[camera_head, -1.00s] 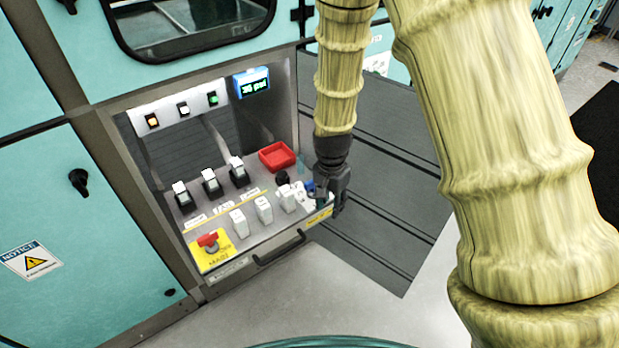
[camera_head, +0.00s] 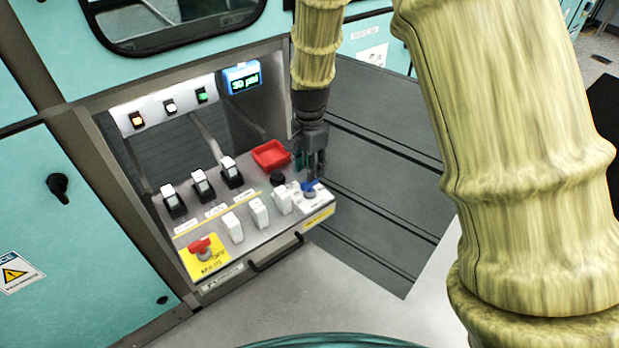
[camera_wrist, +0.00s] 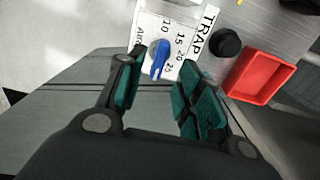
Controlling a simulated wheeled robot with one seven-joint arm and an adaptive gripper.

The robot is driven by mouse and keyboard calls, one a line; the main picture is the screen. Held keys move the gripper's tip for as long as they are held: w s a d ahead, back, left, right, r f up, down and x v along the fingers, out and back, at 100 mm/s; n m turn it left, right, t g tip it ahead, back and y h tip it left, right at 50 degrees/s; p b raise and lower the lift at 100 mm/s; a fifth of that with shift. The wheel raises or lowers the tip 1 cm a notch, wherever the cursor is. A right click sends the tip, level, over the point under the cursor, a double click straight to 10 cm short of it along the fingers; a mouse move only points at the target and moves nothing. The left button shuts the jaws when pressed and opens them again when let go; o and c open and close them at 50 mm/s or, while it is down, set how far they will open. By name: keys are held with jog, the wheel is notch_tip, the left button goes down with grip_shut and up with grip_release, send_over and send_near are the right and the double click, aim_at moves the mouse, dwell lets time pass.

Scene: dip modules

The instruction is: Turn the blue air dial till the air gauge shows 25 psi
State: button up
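The blue air dial (camera_head: 310,187) sits at the right end of the sloped control panel. In the wrist view the dial (camera_wrist: 160,58) is on a white plate (camera_wrist: 150,25) marked AIR, with 10, 15, 20 and 25 around it. Its long end points down in that picture, left of the 25. The air gauge (camera_head: 244,82), a blue box with a lit green display, appears to read 30 psi. My gripper (camera_head: 315,170) is just above the dial, pointing down. In the wrist view its fingers (camera_wrist: 160,70) are apart, one on each side of the dial, with gaps visible.
A red tray (camera_head: 271,155) and a black knob (camera_head: 277,178) are close by the dial. Several white switches (camera_head: 257,212) stand to its left. A red stop switch (camera_head: 203,249) on a yellow plate is at the panel's left end. A handle (camera_head: 277,252) runs along the front edge.

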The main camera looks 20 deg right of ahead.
aim_at(310, 187)
jog(key=shift+f, duration=2.45)
grip_shut()
